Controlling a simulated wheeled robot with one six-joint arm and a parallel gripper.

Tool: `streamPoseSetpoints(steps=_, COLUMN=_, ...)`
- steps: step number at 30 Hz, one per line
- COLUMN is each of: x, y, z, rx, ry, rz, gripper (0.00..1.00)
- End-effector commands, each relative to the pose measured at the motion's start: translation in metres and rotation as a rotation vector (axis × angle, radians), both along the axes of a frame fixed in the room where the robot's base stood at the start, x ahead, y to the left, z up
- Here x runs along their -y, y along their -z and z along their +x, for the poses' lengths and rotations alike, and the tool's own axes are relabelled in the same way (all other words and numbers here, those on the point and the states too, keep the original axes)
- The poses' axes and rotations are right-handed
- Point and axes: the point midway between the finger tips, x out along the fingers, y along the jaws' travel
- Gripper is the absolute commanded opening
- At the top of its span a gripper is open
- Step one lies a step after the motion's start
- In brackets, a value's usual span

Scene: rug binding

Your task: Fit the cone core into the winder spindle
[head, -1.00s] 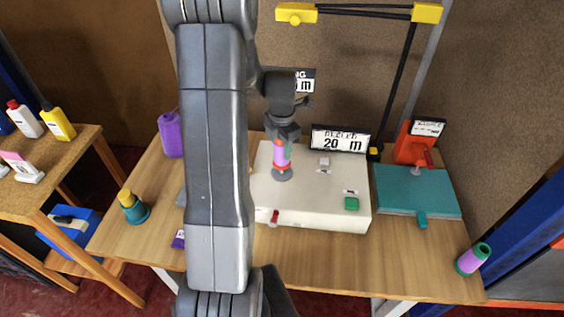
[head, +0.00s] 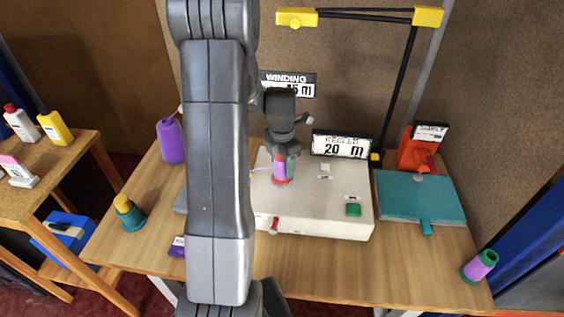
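The cone core (head: 280,169) is purple with an orange-red lower end. It stands about upright over the white winder (head: 320,213), toward the left of its top. My gripper (head: 283,153) is around the upper part of the core and looks shut on it. The spindle is hidden under the core, so I cannot tell how far the core sits on it. My own arm covers the left end of the winder.
A teal plate (head: 420,197) with an orange device (head: 418,150) is at right. A purple bottle (head: 171,140) and a teal-and-yellow item (head: 129,212) are at left.

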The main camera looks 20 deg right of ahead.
Motion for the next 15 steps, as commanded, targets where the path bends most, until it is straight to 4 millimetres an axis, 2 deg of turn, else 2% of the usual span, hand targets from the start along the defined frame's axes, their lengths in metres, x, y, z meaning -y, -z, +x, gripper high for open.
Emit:
streamPoseSetpoints(steps=8, x=0.0, y=-0.007, z=0.0, rx=0.001, ry=0.0, rz=-0.001, gripper=0.59)
streamPoseSetpoints(steps=11, x=0.001, y=-0.019, z=0.001, rx=0.005, ry=0.0, rz=-0.003, gripper=0.59)
streamPoseSetpoints(steps=15, x=0.001, y=-0.049, z=0.001, rx=0.006, ry=0.0, rz=-0.004, gripper=0.59)
